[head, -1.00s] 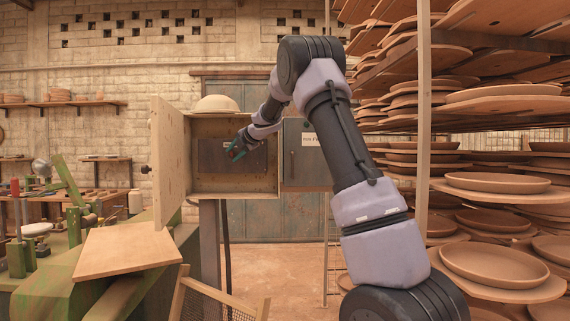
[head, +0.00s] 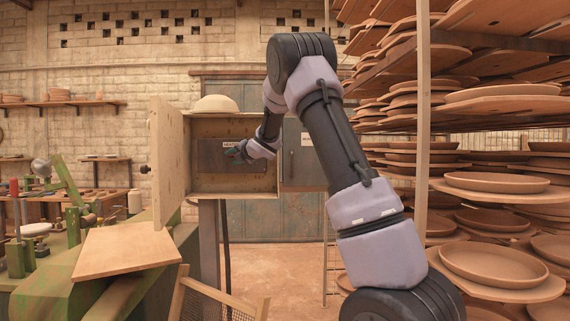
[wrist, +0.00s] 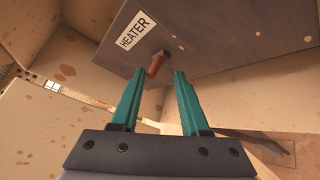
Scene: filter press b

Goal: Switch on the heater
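The open wooden box (head: 207,127) on a post holds a dark panel (head: 207,152) with a HEATER label, which reads clearly in the wrist view (wrist: 133,29). Below the label in the wrist view is a small red-brown switch lever (wrist: 155,65) sticking out of the panel. My gripper (wrist: 158,80) has its two green fingers apart, with nothing between them. The lever tip lies just beyond the fingertips and appears between them, with no clear contact. In the head view my gripper (head: 233,154) is inside the box opening in front of the panel and covers the lever.
The box's wooden door (head: 168,160) stands open at the left. A closed grey box (head: 303,155) adjoins on the right, partly behind my arm. A pale bowl (head: 214,104) sits on top. Racks of clay plates (head: 497,183) fill the right; a green machine (head: 60,255) is at the left.

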